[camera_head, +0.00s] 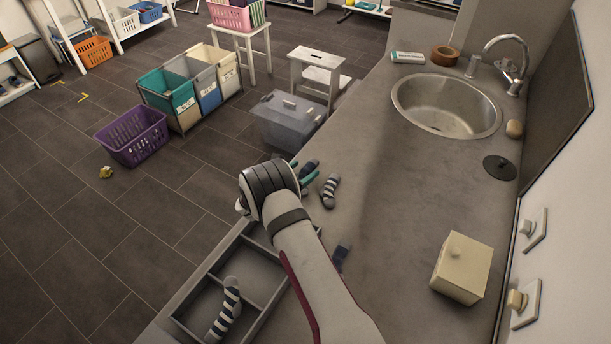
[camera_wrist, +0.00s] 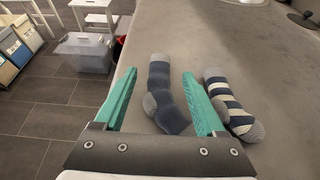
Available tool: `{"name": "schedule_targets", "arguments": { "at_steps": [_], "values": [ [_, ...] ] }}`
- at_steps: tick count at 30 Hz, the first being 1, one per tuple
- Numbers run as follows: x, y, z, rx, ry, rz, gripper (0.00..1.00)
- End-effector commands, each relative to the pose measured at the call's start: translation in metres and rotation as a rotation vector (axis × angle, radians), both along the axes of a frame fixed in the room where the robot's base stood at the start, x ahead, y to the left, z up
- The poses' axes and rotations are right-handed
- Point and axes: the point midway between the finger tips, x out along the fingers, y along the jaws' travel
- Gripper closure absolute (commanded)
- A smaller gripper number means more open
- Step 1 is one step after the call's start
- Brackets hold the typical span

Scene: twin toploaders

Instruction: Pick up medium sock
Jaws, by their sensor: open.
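A navy sock with grey toe, heel and cuff (camera_wrist: 164,82) lies on the counter, between my fingers as the wrist view shows it; part of it also shows in the head view (camera_head: 311,166). My gripper (camera_wrist: 157,74) has its teal fingers spread on either side of this sock and holds nothing; its fingertips show in the head view (camera_head: 304,173). A navy-and-cream striped sock (camera_wrist: 229,101) lies just right of the right finger, also in the head view (camera_head: 329,191). Another dark sock (camera_head: 341,257) lies nearer, partly behind my arm. I cannot tell which is the medium one.
A grey divided tray (camera_head: 258,266) at the counter's front left holds a striped sock (camera_head: 225,309). A cream lidded box (camera_head: 462,268) stands to the right. A sink (camera_head: 447,104) is set in the far counter. The middle of the counter is clear.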

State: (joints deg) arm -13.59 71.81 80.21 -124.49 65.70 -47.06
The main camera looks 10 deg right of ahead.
Motion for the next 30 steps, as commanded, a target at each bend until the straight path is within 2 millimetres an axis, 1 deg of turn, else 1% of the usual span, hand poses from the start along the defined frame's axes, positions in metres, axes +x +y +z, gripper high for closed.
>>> {"name": "schedule_targets", "arguments": {
  "at_steps": [1,3,6,10,11,12,14,18,20,21,23,30],
  "values": [
    [0.0058,-0.0065,-0.0041,0.0,0.0,-0.002,0.28],
    [0.0116,-0.0126,-0.0078,0.001,0.001,-0.002,0.28],
    [0.015,-0.0152,-0.0088,0.001,-0.001,0.0,0.28],
    [0.0147,-0.015,-0.0087,0.001,-0.001,0.0,0.28],
    [0.0147,-0.015,-0.0086,0.001,-0.001,0.0,0.29],
    [0.0146,-0.0149,-0.0086,0.001,-0.001,0.0,0.36],
    [0.0146,-0.0148,-0.0086,0.001,-0.001,0.0,0.47],
    [0.0145,-0.0148,-0.0086,0.001,-0.001,0.0,0.72],
    [0.0145,-0.0148,-0.0086,0.0,0.0,-0.001,0.83],
    [0.0145,-0.0148,-0.0086,0.0,0.0,-0.001,0.91],
    [0.0145,-0.0148,-0.0086,0.0,0.0,-0.001,1.0],
    [0.0144,-0.0148,-0.0085,0.0,0.0,-0.001,1.0]
  ]
}}
